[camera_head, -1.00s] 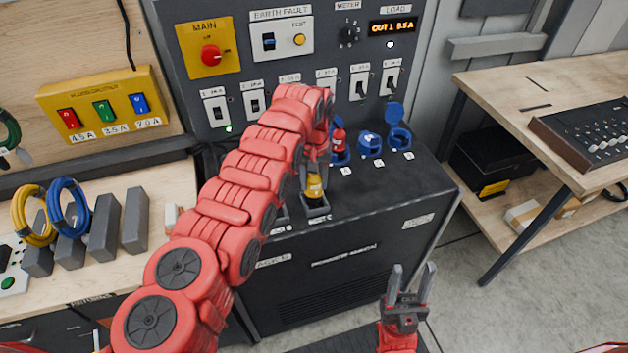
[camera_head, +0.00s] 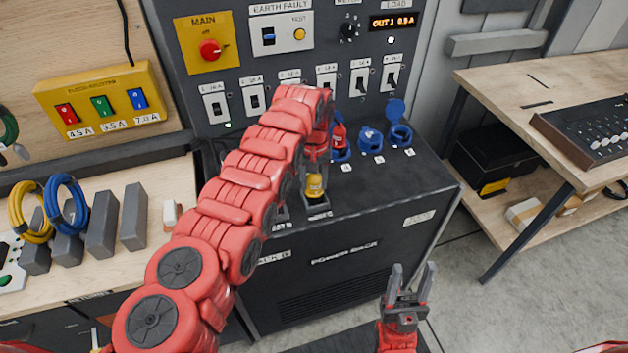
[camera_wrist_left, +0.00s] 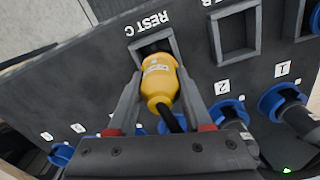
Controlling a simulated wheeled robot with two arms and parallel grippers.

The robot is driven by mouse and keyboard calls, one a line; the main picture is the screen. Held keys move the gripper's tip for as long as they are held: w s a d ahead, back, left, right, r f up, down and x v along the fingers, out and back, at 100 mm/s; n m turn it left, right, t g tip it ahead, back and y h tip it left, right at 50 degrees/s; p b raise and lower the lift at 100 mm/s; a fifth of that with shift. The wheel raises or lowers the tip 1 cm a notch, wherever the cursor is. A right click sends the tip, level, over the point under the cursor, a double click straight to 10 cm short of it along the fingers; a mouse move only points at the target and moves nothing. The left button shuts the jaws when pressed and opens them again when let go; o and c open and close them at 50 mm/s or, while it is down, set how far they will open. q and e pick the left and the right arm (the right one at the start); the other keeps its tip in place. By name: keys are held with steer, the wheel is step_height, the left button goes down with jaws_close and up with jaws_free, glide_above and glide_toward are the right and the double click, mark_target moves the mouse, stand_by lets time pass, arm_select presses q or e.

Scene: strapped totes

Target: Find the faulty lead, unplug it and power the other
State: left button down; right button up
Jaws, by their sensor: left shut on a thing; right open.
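My left gripper (camera_head: 316,166) is shut on a yellow plug (camera_head: 315,186) above the front of the black power rack (camera_head: 370,255). In the left wrist view the yellow plug (camera_wrist_left: 158,82) lies between the two fingers, its tip at the square pocket marked REST C (camera_wrist_left: 152,48). I cannot tell how deep it sits. A dark lead runs from its back. Leads show in sockets 2 (camera_wrist_left: 230,118) and 1 (camera_wrist_left: 285,100). My right gripper (camera_head: 408,290) is open and empty in front of the rack.
The upright panel has a row of switches (camera_head: 360,83), a red MAIN knob (camera_head: 210,51) and a lit load display (camera_head: 393,21). Blue and yellow coiled leads (camera_head: 68,205) stand on the left bench. A right bench (camera_head: 540,90) is apart from the rack.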

arm_select(q)
steer(key=shift+c, duration=1.2)
jaws_free()
steer(key=shift+r, duration=0.5)
step_height(320, 180, up, 7)
steer(key=b, duration=0.2)
steer(key=shift+d+r+b, duration=0.15)
steer(key=shift+r+b, duration=0.05)
steer(key=shift+b, duration=0.2)
step_height(320, 180, up, 9)
steer(key=p, duration=0.8)
